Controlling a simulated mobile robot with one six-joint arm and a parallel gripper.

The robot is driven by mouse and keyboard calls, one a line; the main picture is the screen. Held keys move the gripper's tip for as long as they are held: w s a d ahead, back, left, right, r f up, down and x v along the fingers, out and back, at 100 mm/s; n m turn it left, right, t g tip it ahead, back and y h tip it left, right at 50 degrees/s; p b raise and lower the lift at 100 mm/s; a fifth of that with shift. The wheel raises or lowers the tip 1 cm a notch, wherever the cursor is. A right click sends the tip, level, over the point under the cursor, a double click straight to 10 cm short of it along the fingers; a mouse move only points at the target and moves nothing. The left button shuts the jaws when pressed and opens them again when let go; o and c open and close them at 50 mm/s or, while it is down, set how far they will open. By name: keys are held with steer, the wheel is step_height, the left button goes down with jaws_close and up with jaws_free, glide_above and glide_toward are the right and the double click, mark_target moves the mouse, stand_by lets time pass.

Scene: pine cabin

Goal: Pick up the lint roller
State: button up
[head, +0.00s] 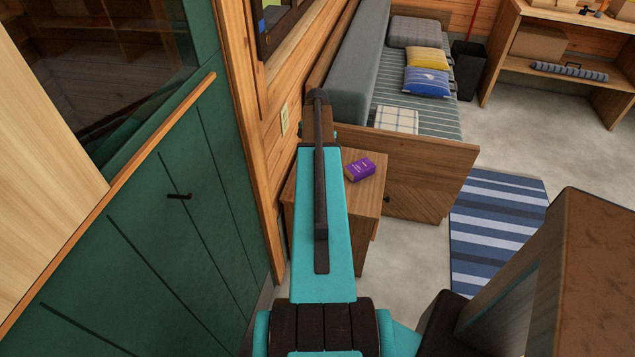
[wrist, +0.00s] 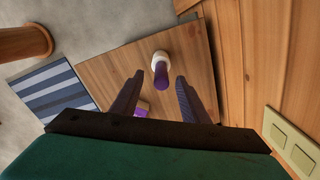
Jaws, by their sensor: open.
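The lint roller (wrist: 161,70) shows in the wrist view, with a white roll and a purple handle. It seems to stand or lean on a wooden nightstand (wrist: 205,65), its handle end toward the camera. My gripper (wrist: 160,76) is open and empty, its two dark fingers on either side of the roller in the picture. How far above the roller they are I cannot tell. In the head view the nightstand (head: 368,205) is partly covered by my arm, and the lint roller and fingertips are hidden.
A purple book (head: 360,169) lies on the nightstand; it shows between the fingers in the wrist view (wrist: 142,111). The wood wall with a switch plate (wrist: 291,140) is close on one side. A wooden bed end (head: 425,170) adjoins. A striped rug (head: 490,230) covers open floor.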

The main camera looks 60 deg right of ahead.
steer(key=shift+f, duration=0.6)
steer(key=shift+f, duration=0.1)
steer(key=shift+d+f+p, duration=0.15)
steer(key=shift+f+p, duration=0.85)
steer(key=shift+f, duration=1.5)
steer(key=shift+w, duration=0.1)
steer(key=shift+c, duration=0.3)
jaws_close()
